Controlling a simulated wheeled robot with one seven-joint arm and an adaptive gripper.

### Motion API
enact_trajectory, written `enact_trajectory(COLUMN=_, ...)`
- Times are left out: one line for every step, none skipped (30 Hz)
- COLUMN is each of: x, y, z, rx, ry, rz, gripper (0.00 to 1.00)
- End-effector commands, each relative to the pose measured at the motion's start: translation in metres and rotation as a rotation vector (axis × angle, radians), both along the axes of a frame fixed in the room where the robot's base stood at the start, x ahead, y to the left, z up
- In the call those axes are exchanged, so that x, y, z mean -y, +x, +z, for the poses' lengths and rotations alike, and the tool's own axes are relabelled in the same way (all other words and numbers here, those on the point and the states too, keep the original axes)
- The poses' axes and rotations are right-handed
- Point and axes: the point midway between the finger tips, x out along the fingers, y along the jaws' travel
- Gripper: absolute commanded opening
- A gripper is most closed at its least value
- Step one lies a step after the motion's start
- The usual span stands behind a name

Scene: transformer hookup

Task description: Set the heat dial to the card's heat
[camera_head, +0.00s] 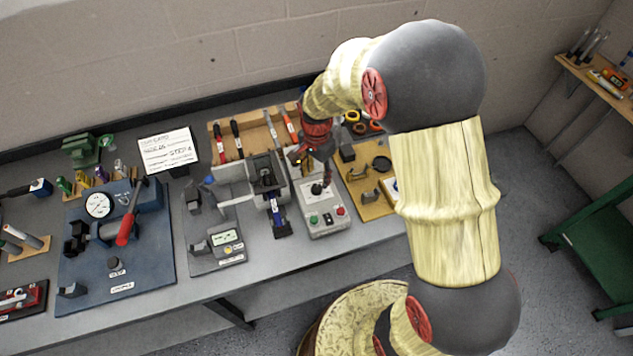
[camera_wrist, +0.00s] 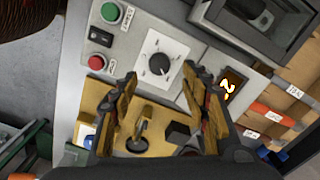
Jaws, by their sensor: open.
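The heat dial (camera_wrist: 158,64) is a dark round knob with a white pointer mark on a white scale plate, on a grey control box (camera_wrist: 190,45). The scale's lettering is too small to read. My gripper (camera_wrist: 159,72) is open, with its fingertips on either side of the dial in the wrist view; I cannot tell whether they touch it. In the head view my gripper (camera_head: 321,172) is over the box (camera_head: 327,222), near the dial (camera_head: 316,189). The white card (camera_head: 168,150) stands at the back of the bench; its handwriting is too small to read surely.
Green (camera_wrist: 110,12) and red (camera_wrist: 97,62) buttons flank a black switch beside the dial. A small window with a glowing orange mark (camera_wrist: 229,84) is near the right finger. A yellow board with fittings (camera_head: 372,207) lies right of the box. A tool rack stands behind.

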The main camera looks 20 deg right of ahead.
Motion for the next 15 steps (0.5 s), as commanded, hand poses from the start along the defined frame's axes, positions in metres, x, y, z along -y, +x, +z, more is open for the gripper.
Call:
enact_trajectory(x=0.0, y=0.001, z=0.011, rx=0.004, ry=0.0, rz=0.0, gripper=0.46)
enact_trajectory(x=0.0, y=0.001, z=0.017, rx=0.003, ry=0.0, rz=0.0, gripper=0.46)
enact_trajectory(x=0.0, y=0.001, z=0.025, rx=0.004, ry=0.0, rz=0.0, gripper=0.46)
enact_trajectory(x=0.0, y=0.001, z=0.03, rx=0.003, ry=0.0, rz=0.0, gripper=0.46)
enact_trajectory(x=0.0, y=0.0, z=0.035, rx=0.001, ry=0.0, rz=0.0, gripper=0.46)
enact_trajectory(x=0.0, y=0.0, z=0.041, rx=0.002, ry=0.0, rz=0.0, gripper=0.46)
enact_trajectory(x=0.0, y=0.0, z=0.045, rx=0.001, ry=0.0, rz=0.0, gripper=0.46)
enact_trajectory(x=0.0, y=0.0, z=0.049, rx=0.001, ry=0.0, rz=0.0, gripper=0.46)
enact_trajectory(x=0.0, y=0.001, z=0.053, rx=0.001, ry=0.0, rz=0.0, gripper=0.46)
enact_trajectory(x=0.0, y=0.0, z=0.056, rx=0.001, ry=0.0, rz=0.0, gripper=0.46)
enact_trajectory(x=0.0, y=0.0, z=0.058, rx=0.0, ry=0.0, rz=0.0, gripper=0.46)
enact_trajectory(x=0.0, y=0.0, z=0.06, rx=-0.001, ry=0.0, rz=0.0, gripper=0.46)
enact_trajectory(x=0.0, y=0.0, z=0.061, rx=-0.001, ry=0.0, rz=0.0, gripper=0.46)
enact_trajectory(x=0.0, y=0.0, z=0.062, rx=-0.001, ry=0.0, rz=0.0, gripper=0.46)
enact_trajectory(x=0.0, y=0.0, z=0.063, rx=-0.001, ry=0.0, rz=0.0, gripper=0.46)
